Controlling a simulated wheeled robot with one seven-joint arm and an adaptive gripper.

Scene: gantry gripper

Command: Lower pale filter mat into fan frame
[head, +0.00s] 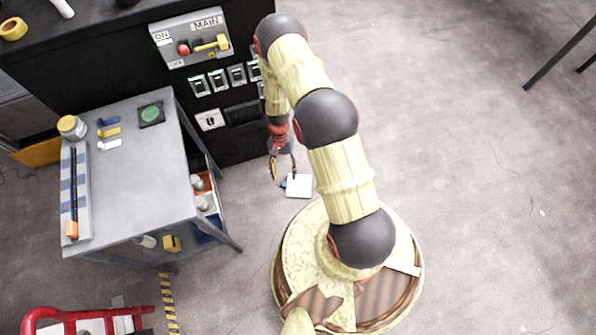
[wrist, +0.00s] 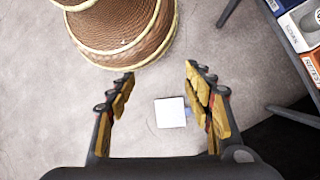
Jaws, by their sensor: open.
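A white square piece (head: 299,185), which looks like the pale filter mat, appears to lie on the floor beside my base. It also shows in the wrist view (wrist: 170,112), with a small bluish piece at its right edge. My gripper (head: 284,172) points down close to it. In the wrist view my gripper (wrist: 160,74) is open and empty, and the white square shows between its fingers, apparently below and apart from them. A dark square with a green disc (head: 150,114) lies on the grey table; I cannot tell whether it is the fan frame.
The grey table (head: 140,190) on the left holds a jar (head: 72,127), small coloured pieces and a striped strip (head: 75,190). Bins (head: 205,190) sit beneath it. A black cabinet with a switch panel (head: 192,38) stands behind.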

